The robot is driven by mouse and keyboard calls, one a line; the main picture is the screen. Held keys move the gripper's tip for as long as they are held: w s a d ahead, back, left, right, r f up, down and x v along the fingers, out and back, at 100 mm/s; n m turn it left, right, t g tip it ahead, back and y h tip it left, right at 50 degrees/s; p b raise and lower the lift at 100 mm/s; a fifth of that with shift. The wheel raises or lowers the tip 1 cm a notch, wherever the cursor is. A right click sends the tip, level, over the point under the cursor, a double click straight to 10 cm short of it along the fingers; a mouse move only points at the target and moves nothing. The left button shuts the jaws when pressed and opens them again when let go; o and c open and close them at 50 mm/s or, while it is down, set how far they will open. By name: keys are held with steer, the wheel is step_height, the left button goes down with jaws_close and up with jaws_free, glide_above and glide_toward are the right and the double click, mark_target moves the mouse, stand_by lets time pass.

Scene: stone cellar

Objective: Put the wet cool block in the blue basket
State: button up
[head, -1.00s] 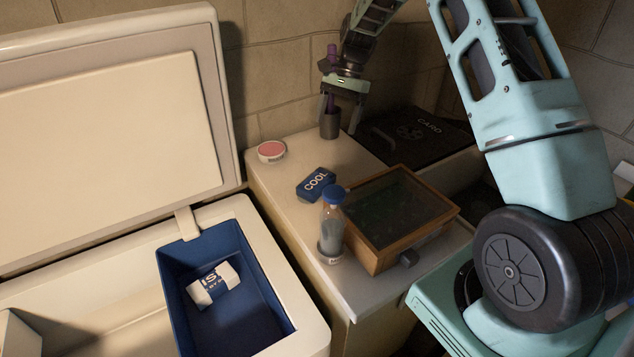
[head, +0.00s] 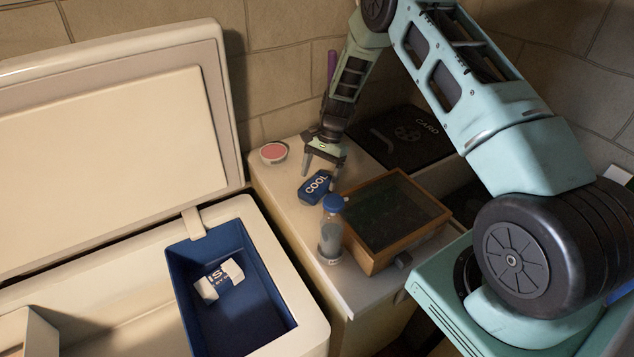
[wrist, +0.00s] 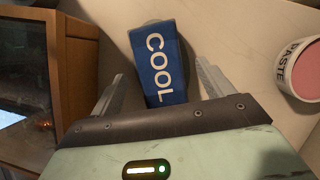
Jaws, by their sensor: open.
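The blue block lettered COOL (head: 314,187) lies on the pale counter beside the wooden glass-topped case; whether it is wet I cannot tell. It also shows in the wrist view (wrist: 159,62), between my two fingers. My gripper (head: 322,172) is open and pointing down, just behind the block in the head view. In the wrist view my open gripper (wrist: 160,90) has a finger on each side of the block, with gaps. The blue basket (head: 254,265) sits inside the open white chest at the lower left. A white and blue packet (head: 221,281) lies in it.
A capped bottle (head: 332,230) stands close in front of the block. The wooden case (head: 419,229) is to its right. A pink-topped tub lettered PASTE (wrist: 300,68) stands to its left in the head view. The raised chest lid (head: 110,160) stands at the left.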

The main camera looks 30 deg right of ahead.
steer(key=shift+x, duration=0.9)
steer(key=c, duration=1.3)
